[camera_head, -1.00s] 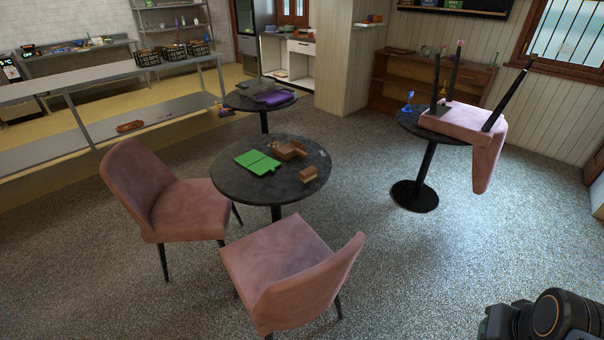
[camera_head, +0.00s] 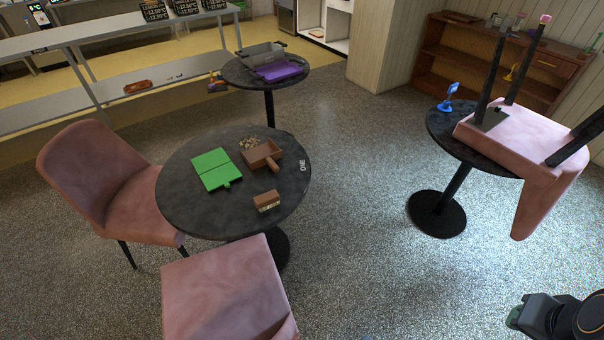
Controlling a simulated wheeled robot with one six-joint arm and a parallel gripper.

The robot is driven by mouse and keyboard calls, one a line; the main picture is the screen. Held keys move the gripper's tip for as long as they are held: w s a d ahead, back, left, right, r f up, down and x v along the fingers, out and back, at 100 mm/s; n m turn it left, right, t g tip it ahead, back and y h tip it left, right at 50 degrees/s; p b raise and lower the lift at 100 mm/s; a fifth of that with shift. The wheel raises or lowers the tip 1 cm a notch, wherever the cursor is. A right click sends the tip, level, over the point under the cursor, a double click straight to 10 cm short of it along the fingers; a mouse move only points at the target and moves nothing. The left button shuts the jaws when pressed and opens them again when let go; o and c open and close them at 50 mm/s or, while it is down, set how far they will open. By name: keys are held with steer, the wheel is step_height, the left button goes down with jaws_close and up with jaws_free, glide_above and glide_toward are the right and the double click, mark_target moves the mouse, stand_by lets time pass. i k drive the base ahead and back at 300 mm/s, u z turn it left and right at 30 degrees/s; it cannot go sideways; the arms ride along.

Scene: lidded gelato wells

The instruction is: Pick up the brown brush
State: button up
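A small brown block with a paler side, which looks like the brush (camera_head: 267,201), lies near the front right of the dark round table (camera_head: 180,200). A brown dustpan-like tray (camera_head: 262,154) with a short handle lies behind it on the same tabletop, apart from it. Only a dark part of my arm shows at the bottom right corner, well to the right of the table. My gripper's fingers are not in view.
Crumbs (camera_head: 249,143) and a green folding board (camera_head: 215,169) lie on the table. Pink chairs stand at its left (camera_head: 100,190) and front (camera_head: 225,290). A second table (camera_head: 232,72) stands behind. An upturned chair (camera_head: 530,140) rests on the right table (camera_head: 445,125). Floor between is clear.

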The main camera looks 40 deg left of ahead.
mark_target(270, 199)
steer(key=i, duration=2)
steer(key=u, duration=2.5)
steer(key=i, duration=1.55)
steer(key=u, duration=3.35)
